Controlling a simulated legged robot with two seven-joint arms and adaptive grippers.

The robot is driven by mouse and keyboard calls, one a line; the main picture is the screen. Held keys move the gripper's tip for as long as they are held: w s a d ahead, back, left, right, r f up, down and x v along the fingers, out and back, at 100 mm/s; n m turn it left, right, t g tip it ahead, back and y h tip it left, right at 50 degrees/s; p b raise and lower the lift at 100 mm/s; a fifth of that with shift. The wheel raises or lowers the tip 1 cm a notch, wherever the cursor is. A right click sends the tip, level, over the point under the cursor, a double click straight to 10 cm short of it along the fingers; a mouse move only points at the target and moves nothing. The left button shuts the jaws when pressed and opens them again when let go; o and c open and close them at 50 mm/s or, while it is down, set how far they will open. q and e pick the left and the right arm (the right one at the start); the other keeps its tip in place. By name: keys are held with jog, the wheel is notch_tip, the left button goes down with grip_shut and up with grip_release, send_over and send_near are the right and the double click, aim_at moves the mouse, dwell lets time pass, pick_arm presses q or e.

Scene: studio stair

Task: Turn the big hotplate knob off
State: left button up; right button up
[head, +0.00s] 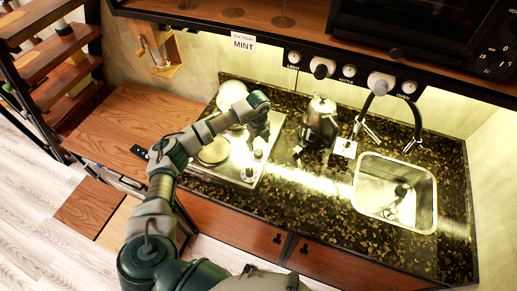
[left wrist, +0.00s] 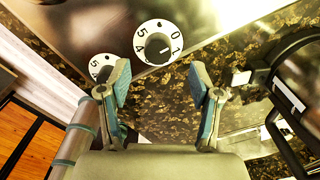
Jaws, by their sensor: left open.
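The hotplate (head: 226,172) is a steel unit on the dark speckled counter, with a round brownish plate (head: 214,151) in the head view. Two knobs stand on its right side, one farther back (head: 258,153) and one nearer the front (head: 248,174). In the left wrist view a dark knob on a white numbered dial (left wrist: 158,43) lies just beyond the fingertips, and a second dial (left wrist: 103,67) is partly behind the left finger. I cannot tell which is the big plate's knob. My left gripper (head: 261,130) is open and empty above the knobs; its fingers also show in the wrist view (left wrist: 161,76).
A steel kettle (head: 319,122) stands right of the hotplate. A sink (head: 395,192) with a black tap (head: 416,122) is farther right. A shelf edge with an oven (head: 425,40) overhangs the back. A wooden surface (head: 130,125) lies at left.

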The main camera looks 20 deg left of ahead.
aim_at(258, 151)
pick_arm(q)
notch_tip(258, 151, up, 6)
dwell(0.6)
